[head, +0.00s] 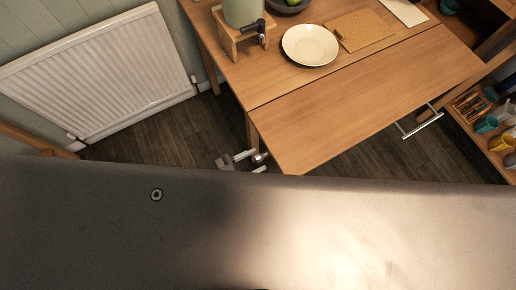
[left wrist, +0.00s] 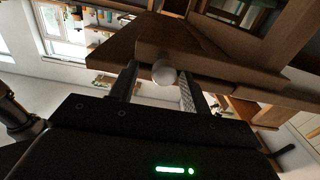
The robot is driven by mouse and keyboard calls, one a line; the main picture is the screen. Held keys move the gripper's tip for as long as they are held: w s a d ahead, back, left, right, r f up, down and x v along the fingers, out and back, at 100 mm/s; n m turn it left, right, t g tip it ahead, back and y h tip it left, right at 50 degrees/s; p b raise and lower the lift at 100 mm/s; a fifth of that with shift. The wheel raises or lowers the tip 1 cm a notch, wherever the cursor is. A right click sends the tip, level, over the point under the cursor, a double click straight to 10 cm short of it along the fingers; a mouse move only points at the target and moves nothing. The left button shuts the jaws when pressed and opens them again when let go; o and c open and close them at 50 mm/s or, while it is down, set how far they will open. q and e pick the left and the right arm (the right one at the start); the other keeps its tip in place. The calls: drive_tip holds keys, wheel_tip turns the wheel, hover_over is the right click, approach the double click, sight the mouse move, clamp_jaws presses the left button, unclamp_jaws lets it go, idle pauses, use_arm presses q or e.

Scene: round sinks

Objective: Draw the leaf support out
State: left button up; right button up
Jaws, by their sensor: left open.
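The wooden table (head: 290,72) has a front leaf (head: 370,100) lying level with its top, with a seam between them. My left gripper (head: 250,162) is below the leaf's left front corner, beside the table's edge. In the left wrist view my left gripper (left wrist: 158,88) is open, with a finger on each side of a round pale knob (left wrist: 163,72). The knob sits on a wooden part under the table (left wrist: 210,65), which looks like the leaf support. I cannot tell whether the fingers touch the knob. My right gripper is in neither view.
A metal bar handle (head: 420,122) juts out at the leaf's right. A white radiator (head: 90,75) is at left; open floor (head: 160,140) lies between.

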use_arm(q)
drive_tip(key=b+v, duration=0.1)
drive_tip(key=v, duration=0.8)
drive_tip(key=shift+f, duration=0.1)
